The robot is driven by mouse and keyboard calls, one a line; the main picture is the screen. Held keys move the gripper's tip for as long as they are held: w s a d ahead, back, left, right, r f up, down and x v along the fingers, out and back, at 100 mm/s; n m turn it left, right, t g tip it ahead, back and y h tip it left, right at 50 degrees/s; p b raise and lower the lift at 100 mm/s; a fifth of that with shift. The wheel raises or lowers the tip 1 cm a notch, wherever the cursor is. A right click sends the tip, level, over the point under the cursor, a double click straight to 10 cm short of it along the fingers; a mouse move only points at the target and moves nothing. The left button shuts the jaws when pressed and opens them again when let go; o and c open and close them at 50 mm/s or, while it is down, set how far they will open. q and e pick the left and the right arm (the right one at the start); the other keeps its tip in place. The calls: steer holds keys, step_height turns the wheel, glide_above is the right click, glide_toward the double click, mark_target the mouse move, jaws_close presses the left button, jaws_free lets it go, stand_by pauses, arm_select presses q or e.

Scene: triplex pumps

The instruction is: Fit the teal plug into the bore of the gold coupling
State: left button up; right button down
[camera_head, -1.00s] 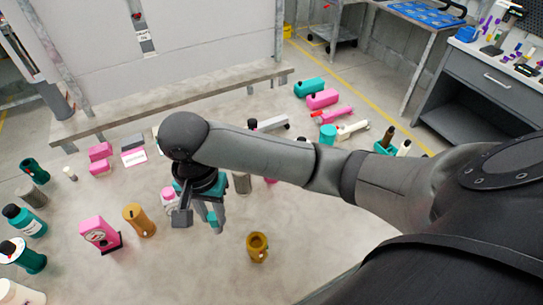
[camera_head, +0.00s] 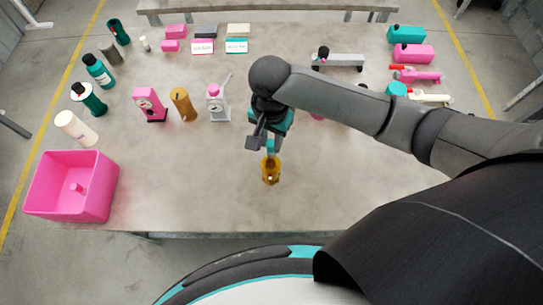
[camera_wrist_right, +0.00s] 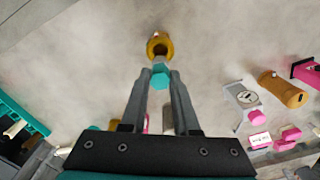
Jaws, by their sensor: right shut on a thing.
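The gold coupling (camera_head: 271,174) stands upright on the worktop, near the front edge at the middle. It also shows in the right wrist view (camera_wrist_right: 160,39), its open bore dark. My right gripper (camera_head: 268,146) is shut on the teal plug (camera_wrist_right: 160,80), which sits between its fingertips. In the head view the plug hangs from the gripper right over the coupling's mouth. The plug's far end meets or overlaps the near rim in the picture. I cannot tell whether its tip is in the bore or just above it. My left gripper is not in view.
A pink bin (camera_head: 105,196) stands at the front left. A gold cylinder (camera_head: 182,105), a pink gauge block (camera_head: 150,105) and a grey-white gauge unit (camera_head: 217,103) stand to the left. Teal and pink parts lie at the back right. The worktop around the coupling is clear.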

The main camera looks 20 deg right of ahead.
mark_target(271, 150)
step_height(271, 150, down, 4)
steer(key=shift+f, duration=0.1)
steer(key=shift+f+b, duration=0.6)
steer(key=shift+f, duration=1.6)
steer(key=shift+f, duration=0.15)
steer(key=c, duration=0.7)
jaws_free()
steer(key=shift+o, duration=0.2)
step_height(271, 150, up, 12)
steer(key=shift+r+p, duration=0.2)
steer(key=shift+p, duration=0.8)
